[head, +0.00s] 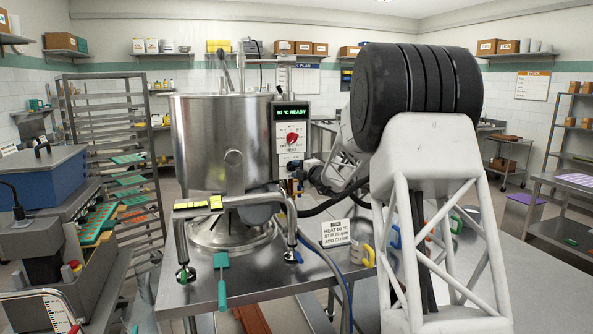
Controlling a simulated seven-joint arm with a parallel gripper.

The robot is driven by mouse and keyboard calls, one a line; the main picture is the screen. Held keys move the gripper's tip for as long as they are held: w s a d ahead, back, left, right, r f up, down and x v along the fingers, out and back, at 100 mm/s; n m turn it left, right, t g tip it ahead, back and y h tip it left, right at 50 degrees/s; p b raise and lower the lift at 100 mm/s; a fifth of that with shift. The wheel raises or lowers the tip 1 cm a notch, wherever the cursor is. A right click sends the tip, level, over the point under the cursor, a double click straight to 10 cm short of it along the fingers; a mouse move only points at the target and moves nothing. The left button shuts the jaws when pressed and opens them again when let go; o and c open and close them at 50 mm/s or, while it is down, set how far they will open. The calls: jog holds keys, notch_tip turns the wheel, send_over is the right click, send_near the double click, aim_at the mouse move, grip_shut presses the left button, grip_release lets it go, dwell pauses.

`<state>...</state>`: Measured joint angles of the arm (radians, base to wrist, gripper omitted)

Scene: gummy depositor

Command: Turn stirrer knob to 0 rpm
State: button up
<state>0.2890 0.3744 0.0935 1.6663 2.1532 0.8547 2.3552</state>
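A steel kettle (205,140) stands on the bench with a control panel (293,122) on its right side. The panel's green display (292,113) reads 80 °C READY. A red dial (292,139) labelled HEAT is below it. My gripper (297,172) is at the lower part of the panel, below the red dial, seen small and from the side. The stirrer knob cannot be made out; the lower panel is partly covered by my gripper. I cannot tell whether the fingers touch anything or how far apart they are.
My arm fills the right side. A small sign (335,233) with heat and stir text stands on the bench (290,285). A steel frame with yellow parts (215,202) is before the kettle. A tray rack (120,150) stands left.

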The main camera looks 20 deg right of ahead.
jog(key=shift+w+a, duration=0.15)
jog(key=shift+w, duration=0.1)
grip_shut()
